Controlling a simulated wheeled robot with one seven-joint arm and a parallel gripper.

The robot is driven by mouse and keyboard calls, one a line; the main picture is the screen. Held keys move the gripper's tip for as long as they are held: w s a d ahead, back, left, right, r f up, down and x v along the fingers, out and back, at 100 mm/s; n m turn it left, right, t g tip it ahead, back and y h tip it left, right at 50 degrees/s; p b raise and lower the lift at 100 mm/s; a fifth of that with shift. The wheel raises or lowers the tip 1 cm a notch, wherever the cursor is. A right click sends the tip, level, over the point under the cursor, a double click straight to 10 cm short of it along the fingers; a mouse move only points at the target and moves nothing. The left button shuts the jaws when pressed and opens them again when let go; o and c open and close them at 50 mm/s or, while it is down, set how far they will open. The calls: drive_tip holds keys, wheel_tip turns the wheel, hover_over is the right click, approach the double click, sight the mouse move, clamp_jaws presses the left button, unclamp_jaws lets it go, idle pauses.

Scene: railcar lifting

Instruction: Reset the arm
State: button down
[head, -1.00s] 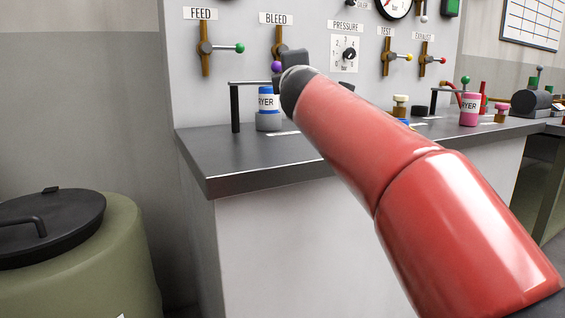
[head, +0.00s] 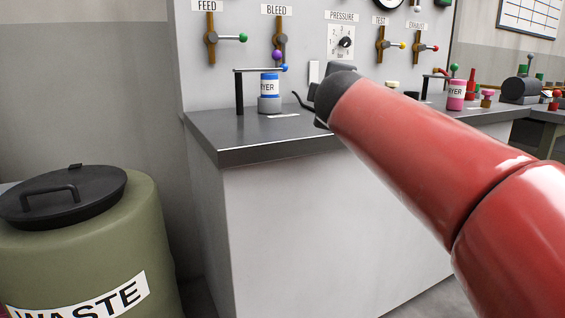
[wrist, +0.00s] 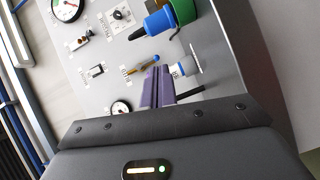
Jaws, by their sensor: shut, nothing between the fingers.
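My arm is red and reaches from the lower right of the head view up toward the grey worktop. Its dark wrist end is right of the blue-capped dryer bottle (head: 269,92). My gripper (wrist: 158,88) shows in the wrist view as two purple fingers close together, shut and empty, in front of the panel. In the head view its fingers are mostly hidden behind the wrist. The bottle stands upright under a lever with a blue knob (head: 284,68), apart from my arm.
The panel carries the FEED valve (head: 211,38), BLEED valve (head: 280,40) and PRESSURE dial (head: 345,42). A green waste drum (head: 150,235) with a black lid (head: 62,197) stands at lower left. A pink bottle (head: 456,95) is at right. The worktop's front left is clear.

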drive_tip(key=s+d+f+m+g+p, duration=0.1)
drive_tip(key=s+d+f+m+g, duration=0.25)
drive_tip(key=s+f, duration=0.45)
drive_tip(key=s+d+f+m+g+p, duration=0.1)
drive_tip(key=s+d+f+m+g, duration=0.3)
drive_tip(key=s+f, duration=0.35)
drive_tip(key=s+a+f+m+g+y+p, duration=0.1)
drive_tip(key=s+f+m+g, duration=0.3)
drive_tip(key=s+f, duration=1.2)
drive_tip(key=m, duration=0.3)
drive_tip(key=shift+a, duration=0.3)
drive_tip(key=c, duration=2.1)
unclamp_jaws()
drive_tip(key=shift+r, duration=0.1)
